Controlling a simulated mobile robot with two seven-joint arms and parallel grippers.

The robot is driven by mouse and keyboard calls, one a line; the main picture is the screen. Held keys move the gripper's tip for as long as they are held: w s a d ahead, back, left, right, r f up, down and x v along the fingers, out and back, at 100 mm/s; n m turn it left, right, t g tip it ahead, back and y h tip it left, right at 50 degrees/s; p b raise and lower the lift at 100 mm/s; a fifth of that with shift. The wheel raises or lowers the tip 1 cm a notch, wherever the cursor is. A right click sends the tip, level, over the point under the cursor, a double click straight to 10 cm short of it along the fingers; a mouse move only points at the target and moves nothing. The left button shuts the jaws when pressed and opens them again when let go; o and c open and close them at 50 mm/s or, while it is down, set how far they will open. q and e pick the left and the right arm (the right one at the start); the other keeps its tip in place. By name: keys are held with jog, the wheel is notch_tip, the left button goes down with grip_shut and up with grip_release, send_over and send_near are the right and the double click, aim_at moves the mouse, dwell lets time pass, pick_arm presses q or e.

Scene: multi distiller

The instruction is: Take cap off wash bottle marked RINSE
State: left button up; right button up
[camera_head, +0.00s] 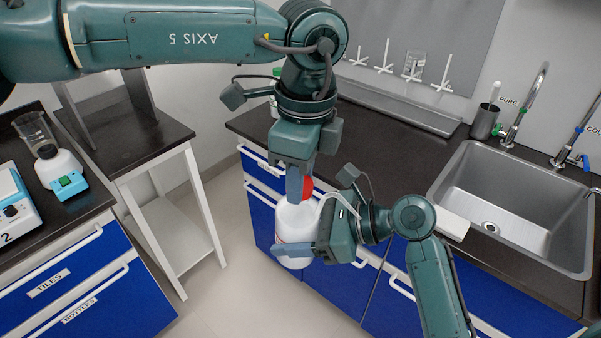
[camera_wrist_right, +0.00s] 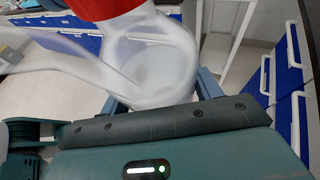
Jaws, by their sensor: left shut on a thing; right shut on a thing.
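The white wash bottle (camera_head: 298,222) is held in the air in front of the blue cabinets, and its red cap (camera_head: 307,187) is on top. No RINSE marking is readable. My left gripper (camera_head: 297,186) points down from above and is shut on the red cap. My right gripper (camera_head: 296,246) comes in from the right and is shut around the bottle's body. In the right wrist view the white bottle (camera_wrist_right: 160,65) stands between my fingers, with the red cap (camera_wrist_right: 104,6) cut off by the top edge. A pale bent tube runs beside the bottle. Whether the cap is still seated cannot be told.
A dark counter (camera_head: 400,150) with a steel sink (camera_head: 520,205) lies behind and right. A small stand (camera_head: 130,140) and a bench with instruments (camera_head: 66,182) are at left.

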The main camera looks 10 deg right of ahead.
pick_arm(q)
jog(key=shift+r, duration=0.15)
jog(key=shift+r, duration=0.95)
